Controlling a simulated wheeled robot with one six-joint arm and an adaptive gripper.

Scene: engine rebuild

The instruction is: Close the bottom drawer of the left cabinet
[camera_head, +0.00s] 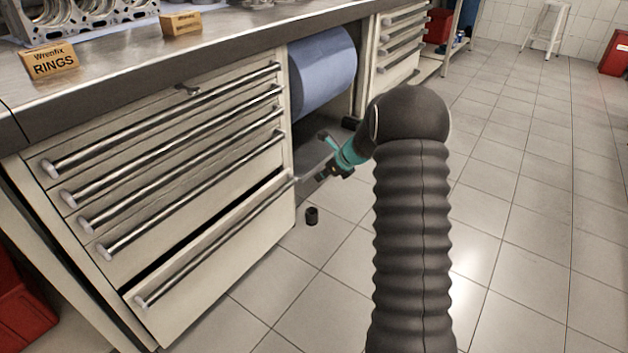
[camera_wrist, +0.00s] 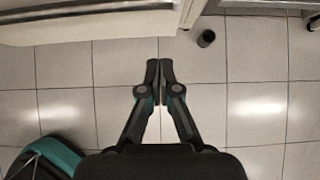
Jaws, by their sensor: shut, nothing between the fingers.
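The left cabinet (camera_head: 72,163) is pale with several drawers with long bar handles. Its bottom drawer (camera_head: 220,252) stands out a little, with a dark gap along its top edge. In the wrist view a pale drawer front (camera_wrist: 90,32) crosses the upper left. My gripper (camera_wrist: 159,66) is shut and empty, pointing at the area by the drawer's right end, over the floor. In the head view it shows beside the drawer's right end (camera_head: 312,172); whether it touches the drawer I cannot tell.
A small black cylinder (camera_head: 312,216) stands on the tiled floor near the drawer's right end; it also shows in the wrist view (camera_wrist: 206,38). A blue roll (camera_head: 322,75) sits in the bay between the cabinets. The floor to the right (camera_head: 510,190) is free.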

